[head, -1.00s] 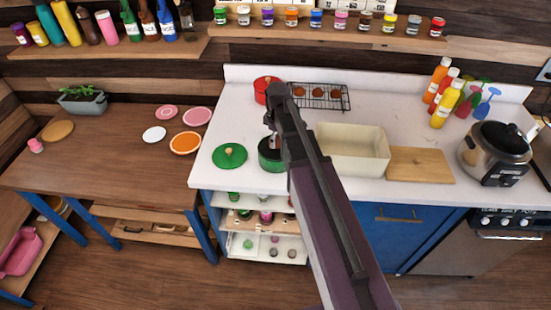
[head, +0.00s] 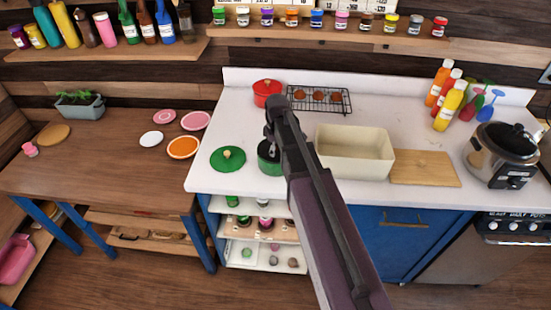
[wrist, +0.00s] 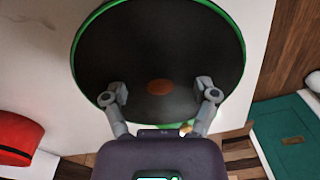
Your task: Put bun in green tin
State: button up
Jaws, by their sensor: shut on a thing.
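The green tin (head: 268,166) stands uncovered on the white counter near its left front edge. In the wrist view its green rim (wrist: 237,30) circles a dark interior. My gripper (head: 272,136) is above the tin's mouth, pointing down. In the wrist view my gripper (wrist: 162,91) is shut on the bun (wrist: 160,87), a small brown round between the fingertips, inside the rim's outline. Contact and the bun's exact height are unclear there. The green lid (head: 228,160) lies left of the tin. Several more buns (head: 319,96) sit on a black wire rack.
A red pot (head: 267,93) stands behind the tin and also shows in the wrist view (wrist: 18,138). A cream bin (head: 354,165) and a wooden board (head: 425,168) lie right. Bottles (head: 450,106) and a cooker (head: 503,150) stand farther right.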

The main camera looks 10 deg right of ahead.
aim_at(277, 148)
jog(key=shift+f+b, duration=1.8)
jog(key=shift+f, duration=0.1)
jog(key=o, duration=0.9)
jog(key=r+p, duration=1.2)
jog(key=shift+w+d, duration=0.15)
jog(key=shift+w, duration=0.05)
jog(key=shift+s, duration=0.1)
